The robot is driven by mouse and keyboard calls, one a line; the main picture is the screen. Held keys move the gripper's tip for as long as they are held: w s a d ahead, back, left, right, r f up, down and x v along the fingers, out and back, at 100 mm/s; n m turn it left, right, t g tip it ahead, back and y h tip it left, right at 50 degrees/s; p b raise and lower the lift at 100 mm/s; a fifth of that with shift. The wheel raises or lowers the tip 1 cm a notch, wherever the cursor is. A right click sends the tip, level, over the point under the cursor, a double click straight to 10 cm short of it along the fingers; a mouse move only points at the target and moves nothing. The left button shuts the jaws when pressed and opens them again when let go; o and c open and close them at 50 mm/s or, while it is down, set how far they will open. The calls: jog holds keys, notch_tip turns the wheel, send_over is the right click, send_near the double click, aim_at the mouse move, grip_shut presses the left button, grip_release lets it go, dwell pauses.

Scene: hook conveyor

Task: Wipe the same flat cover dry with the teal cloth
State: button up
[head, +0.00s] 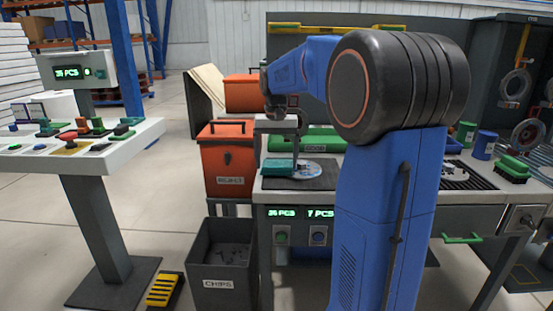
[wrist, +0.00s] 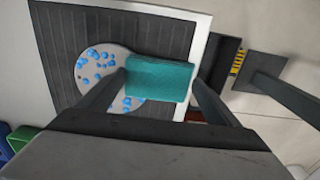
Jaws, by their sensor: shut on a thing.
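The flat cover (wrist: 88,72) is a round grey disc with several blue drops on it. It lies on a dark ribbed mat (wrist: 60,45) on the bench, and it also shows in the head view (head: 312,167). The teal cloth (wrist: 160,76) is a folded block between the fingers of my gripper (wrist: 160,88). My gripper is shut on the cloth. In the wrist view the cloth overlaps the right part of the cover and hides it. In the head view the cloth (head: 278,167) is at the cover's left side. I cannot tell whether it touches the cover.
A grey chips bin (head: 222,258) stands on the floor left of the bench, with an orange box (head: 228,160) behind it. A green brush (head: 513,168) and a blue can (head: 485,145) stand on the bench at right. A control stand (head: 95,150) is at left.

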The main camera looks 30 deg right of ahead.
jog(key=shift+s+a, duration=0.15)
jog(key=shift+s, duration=0.1)
jog(key=shift+w+d+f, duration=0.15)
jog(key=shift+w+d, duration=0.55)
jog(key=shift+w, duration=0.35)
jog(key=shift+w+d, duration=0.55)
jog(key=shift+w, duration=0.25)
notch_tip(320, 180, up, 6)
dwell(0.6)
